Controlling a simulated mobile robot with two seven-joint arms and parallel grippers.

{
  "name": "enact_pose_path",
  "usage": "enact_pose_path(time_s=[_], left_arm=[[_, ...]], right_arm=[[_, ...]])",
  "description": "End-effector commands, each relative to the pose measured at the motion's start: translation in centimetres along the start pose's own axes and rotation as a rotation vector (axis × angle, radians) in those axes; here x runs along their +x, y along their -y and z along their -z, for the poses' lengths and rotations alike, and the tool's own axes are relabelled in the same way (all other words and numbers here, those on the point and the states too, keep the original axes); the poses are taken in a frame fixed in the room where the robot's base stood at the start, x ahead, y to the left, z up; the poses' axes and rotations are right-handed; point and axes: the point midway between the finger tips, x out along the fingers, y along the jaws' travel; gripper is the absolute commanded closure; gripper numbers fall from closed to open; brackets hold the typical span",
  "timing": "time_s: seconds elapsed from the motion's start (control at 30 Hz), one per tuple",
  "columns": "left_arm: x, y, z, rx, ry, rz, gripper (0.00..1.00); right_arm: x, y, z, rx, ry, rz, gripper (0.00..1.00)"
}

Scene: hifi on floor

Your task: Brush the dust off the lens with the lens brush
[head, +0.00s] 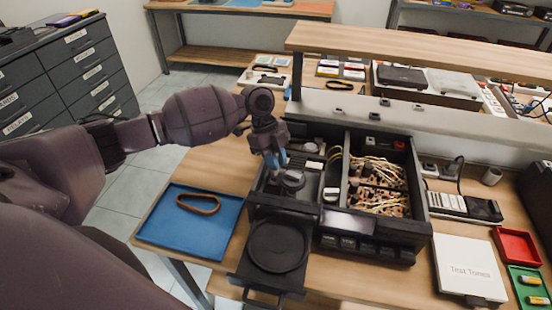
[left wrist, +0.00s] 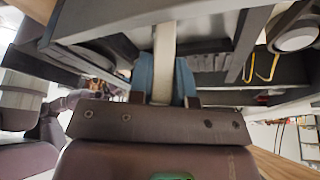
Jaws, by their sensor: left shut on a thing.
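My left gripper (head: 275,160) points down into the left bay of the opened black hi-fi unit (head: 345,223). In the left wrist view its blue fingers (left wrist: 165,82) are shut on a pale flat handle (left wrist: 164,50), which looks like the lens brush. The brush's tip is hidden in both views. A small round dark part with a pale piece (head: 292,179) sits in the bay just below the fingers; I cannot make out the lens or dust on it. The disc tray (head: 278,246) sticks out at the front. My right gripper is not in view.
A blue mat (head: 175,226) with a brown band (head: 198,203) lies left of the unit. A white "Test Tones" case (head: 468,268), red tray (head: 517,246) and green tray (head: 527,287) lie at right. Wires and boards fill the unit's right bay. A shelf (head: 430,51) spans behind.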

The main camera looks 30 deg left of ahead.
Motion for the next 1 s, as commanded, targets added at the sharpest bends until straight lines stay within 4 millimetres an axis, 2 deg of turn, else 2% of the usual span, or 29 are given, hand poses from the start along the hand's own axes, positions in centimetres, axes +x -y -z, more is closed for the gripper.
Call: enact_pose_path(time_s=[0.4,1.0], left_arm=[[0.1,-0.7,0.4,0.001,0.000,0.000,1.00],[0.3,-1.5,0.8,0.000,0.000,0.000,1.00]], right_arm=[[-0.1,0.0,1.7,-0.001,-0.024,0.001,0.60],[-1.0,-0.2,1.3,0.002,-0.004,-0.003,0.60]])
